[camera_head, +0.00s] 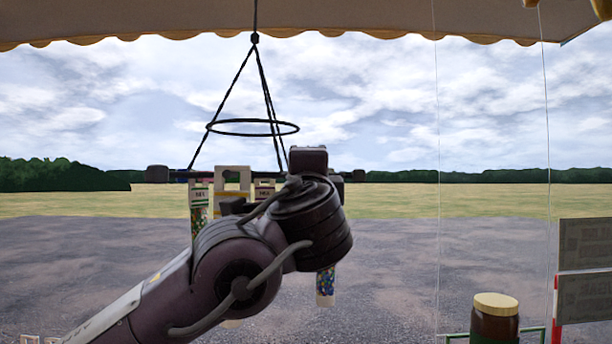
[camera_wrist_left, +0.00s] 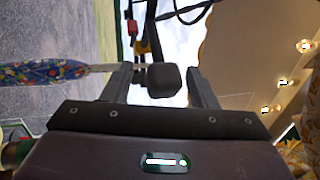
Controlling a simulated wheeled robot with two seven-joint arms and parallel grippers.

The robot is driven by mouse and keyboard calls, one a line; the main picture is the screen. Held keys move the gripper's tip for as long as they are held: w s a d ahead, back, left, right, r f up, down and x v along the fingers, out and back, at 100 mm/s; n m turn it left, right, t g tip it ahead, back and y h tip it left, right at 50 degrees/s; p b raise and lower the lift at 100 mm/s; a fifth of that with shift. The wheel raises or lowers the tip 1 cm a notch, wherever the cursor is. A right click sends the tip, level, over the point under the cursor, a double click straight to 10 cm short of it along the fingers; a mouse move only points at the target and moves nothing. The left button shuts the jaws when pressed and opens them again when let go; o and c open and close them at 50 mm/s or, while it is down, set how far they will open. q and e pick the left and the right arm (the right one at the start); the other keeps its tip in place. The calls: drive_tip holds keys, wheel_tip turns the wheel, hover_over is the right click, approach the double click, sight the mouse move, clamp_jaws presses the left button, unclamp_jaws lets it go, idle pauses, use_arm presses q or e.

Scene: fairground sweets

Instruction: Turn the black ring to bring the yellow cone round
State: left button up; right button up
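A black carousel hangs on black cords. It has a thin upper hoop (camera_head: 252,121) and a lower black ring seen nearly edge-on, with a dark knob (camera_head: 157,173) at its left end. Cones hang below: one with mixed sweets (camera_head: 199,220) and a blue speckled one (camera_head: 325,283), which seems to be the one in the left wrist view (camera_wrist_left: 42,74). I cannot make out a yellow cone. My left arm covers the carousel's middle in the head view. In the wrist view my left gripper (camera_wrist_left: 162,85) is open, its fingers either side of a black knob (camera_wrist_left: 158,80). My right gripper is out of view.
A brown jar with a cream lid (camera_head: 496,303) stands at the lower right. Grey sign boards (camera_head: 588,245) are at the right edge. Thin vertical lines hang at the right. A scalloped awning (camera_head: 330,18) is overhead. The air between carousel and jar looks mostly clear.

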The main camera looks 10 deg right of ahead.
use_arm(q)
drive_tip(key=b+v, duration=0.5)
drive_tip(key=v, duration=0.5)
drive_tip(key=shift+b, duration=0.3)
idle(0.5)
